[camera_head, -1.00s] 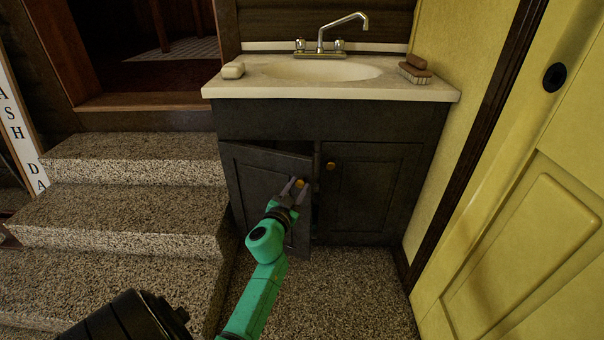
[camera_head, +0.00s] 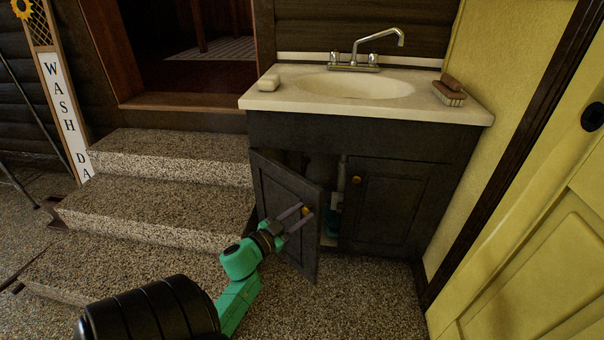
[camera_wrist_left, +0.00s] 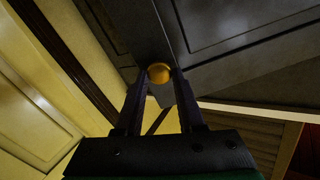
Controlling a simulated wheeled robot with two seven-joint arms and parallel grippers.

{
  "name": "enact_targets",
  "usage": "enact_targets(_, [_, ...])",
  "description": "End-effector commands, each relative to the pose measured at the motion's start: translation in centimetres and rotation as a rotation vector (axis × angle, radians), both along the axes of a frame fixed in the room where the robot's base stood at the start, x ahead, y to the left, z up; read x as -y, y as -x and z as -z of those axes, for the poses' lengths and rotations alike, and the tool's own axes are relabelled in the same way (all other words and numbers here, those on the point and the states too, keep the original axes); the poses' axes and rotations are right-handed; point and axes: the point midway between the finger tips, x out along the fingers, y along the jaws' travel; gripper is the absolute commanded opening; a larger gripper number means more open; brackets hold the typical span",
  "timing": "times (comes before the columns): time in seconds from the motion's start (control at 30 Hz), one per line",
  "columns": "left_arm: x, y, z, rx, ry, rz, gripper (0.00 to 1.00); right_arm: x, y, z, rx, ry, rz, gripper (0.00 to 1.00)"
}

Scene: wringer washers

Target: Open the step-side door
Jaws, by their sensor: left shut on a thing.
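The step-side door (camera_head: 286,199) is the left, dark door of the sink cabinet, beside the carpeted steps. It stands partly open, swung out toward me, and a gap shows the cabinet's inside. My left gripper (camera_head: 305,213) is shut on the door's brass knob (camera_head: 306,210). In the left wrist view the knob (camera_wrist_left: 159,73) sits between the two fingertips (camera_wrist_left: 160,80). The right cabinet door (camera_head: 383,205) is closed, with its own brass knob (camera_head: 356,180). My right gripper is not in view.
Speckled steps (camera_head: 165,205) rise close on the left of the open door. Pipes and a teal item (camera_head: 331,224) show inside the cabinet. A yellow door (camera_head: 545,230) stands at the right. The floor (camera_head: 350,300) before the cabinet is clear.

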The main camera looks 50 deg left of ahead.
Motion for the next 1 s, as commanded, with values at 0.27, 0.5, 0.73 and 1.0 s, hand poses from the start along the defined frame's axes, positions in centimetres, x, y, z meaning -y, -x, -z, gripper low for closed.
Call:
enact_targets(0.27, [0.0,0.0,0.1,-0.002,-0.001,-0.001,0.68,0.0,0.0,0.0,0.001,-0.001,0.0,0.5])
enact_targets(0.5, [0.0,0.1,0.1,-0.002,0.0,-0.002,0.68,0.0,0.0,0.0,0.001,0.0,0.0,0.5])
enact_targets(0.73, [0.1,3.7,0.0,-0.007,0.002,-0.002,0.68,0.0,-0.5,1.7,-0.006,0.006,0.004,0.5])
enact_targets(1.0, [0.2,11.7,-0.1,-0.006,0.001,-0.003,0.68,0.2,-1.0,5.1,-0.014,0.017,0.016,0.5])
